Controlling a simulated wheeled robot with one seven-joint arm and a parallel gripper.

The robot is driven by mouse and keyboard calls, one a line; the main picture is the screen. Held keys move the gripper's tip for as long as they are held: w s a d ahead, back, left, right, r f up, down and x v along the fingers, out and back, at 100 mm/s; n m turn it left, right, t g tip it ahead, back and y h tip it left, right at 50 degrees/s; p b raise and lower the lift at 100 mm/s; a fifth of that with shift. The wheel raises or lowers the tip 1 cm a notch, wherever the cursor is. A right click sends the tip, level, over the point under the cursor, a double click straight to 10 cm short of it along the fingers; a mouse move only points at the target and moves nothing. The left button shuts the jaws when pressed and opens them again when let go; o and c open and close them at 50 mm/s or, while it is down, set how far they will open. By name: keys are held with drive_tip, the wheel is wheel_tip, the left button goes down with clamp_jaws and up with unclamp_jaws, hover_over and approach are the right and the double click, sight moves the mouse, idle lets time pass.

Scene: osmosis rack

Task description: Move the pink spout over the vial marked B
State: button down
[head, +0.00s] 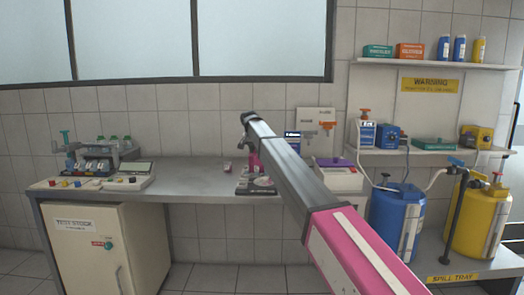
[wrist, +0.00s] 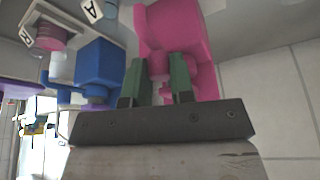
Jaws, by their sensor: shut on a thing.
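In the wrist view a large pink block, which looks like the pink spout (wrist: 180,28), fills the top centre. My gripper (wrist: 160,80) has its two green fingertips closed around a pink part at the front of it. A tag marked A (wrist: 90,10) is at the top left. Another tag (wrist: 24,38) further left is cut off and its letter is not clear; it may be B. A pink-topped cylinder (wrist: 48,38) is beside that tag. No vial below the spout can be made out.
A blue block (wrist: 95,68) is just left of my fingers in the wrist view. In the head view the grey bench (head: 190,180) has clear room at its middle left. A white instrument (head: 338,178) stands right of my arm, and a tube rack (head: 95,160) at far left.

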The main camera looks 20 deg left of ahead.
drive_tip(key=shift+w+a+m+g+h, duration=0.15)
drive_tip(key=shift+a+m+h, duration=0.3)
drive_tip(key=shift+m, duration=0.45)
drive_tip(key=shift+s+a+m+g+h, duration=0.1)
drive_tip(key=shift+a+m+h, duration=0.1)
drive_tip(key=shift+a+m, duration=0.55)
drive_tip(key=shift+w+a+m+g+h, duration=0.15)
drive_tip(key=shift+a+m+h, duration=0.2)
drive_tip(key=shift+m, duration=0.7)
drive_tip(key=shift+s, duration=0.1)
drive_tip(key=c, duration=1)
unclamp_jaws()
drive_tip(key=shift+r, duration=0.15)
drive_tip(key=v, duration=1)
drive_tip(key=shift+s+r, duration=0.15)
drive_tip(key=shift+r, duration=0.1)
drive_tip(key=shift+a, duration=0.1)
